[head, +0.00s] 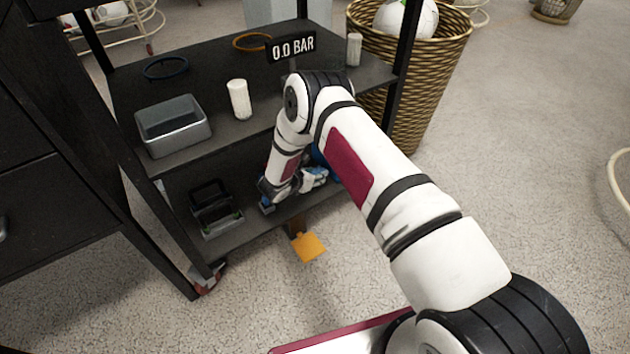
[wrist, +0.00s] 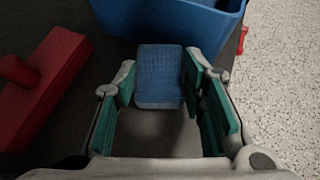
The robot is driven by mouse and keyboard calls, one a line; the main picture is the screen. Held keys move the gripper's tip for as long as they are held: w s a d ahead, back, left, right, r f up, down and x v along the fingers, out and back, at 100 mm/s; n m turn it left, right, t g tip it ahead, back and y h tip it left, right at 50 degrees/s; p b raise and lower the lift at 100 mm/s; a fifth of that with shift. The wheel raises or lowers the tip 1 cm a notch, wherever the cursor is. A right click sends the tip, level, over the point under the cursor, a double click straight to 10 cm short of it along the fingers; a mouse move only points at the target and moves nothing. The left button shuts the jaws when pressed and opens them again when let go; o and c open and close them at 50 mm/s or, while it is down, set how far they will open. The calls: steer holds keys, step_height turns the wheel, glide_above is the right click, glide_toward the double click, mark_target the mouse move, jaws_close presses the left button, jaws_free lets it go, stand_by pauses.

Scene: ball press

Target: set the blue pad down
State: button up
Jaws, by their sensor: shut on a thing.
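The blue pad (wrist: 160,76) is a flat, textured blue block in the wrist view. It sits between the green-lined fingers of my gripper (wrist: 159,84), which is shut on it. A dark surface lies below the pad; I cannot tell whether the pad touches it. A blue container (wrist: 165,16) stands just beyond the pad. In the head view my gripper (head: 312,180) reaches in at the lower shelf (head: 262,222), and the pad cannot be made out there.
A red block with a knob (wrist: 45,85) lies left in the wrist view. On the upper shelf stand a grey tray (head: 172,128) and a white cylinder (head: 239,99). A dark open box (head: 215,215) is on the lower shelf. An orange pedal (head: 309,247) sticks out below.

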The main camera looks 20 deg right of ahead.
steer(key=shift+f, duration=0.85)
steer(key=shift+f, duration=0.15)
steer(key=o, duration=1.2)
steer(key=shift+c, duration=0.2)
steer(key=p+v, duration=0.4)
steer(key=v, duration=0.8)
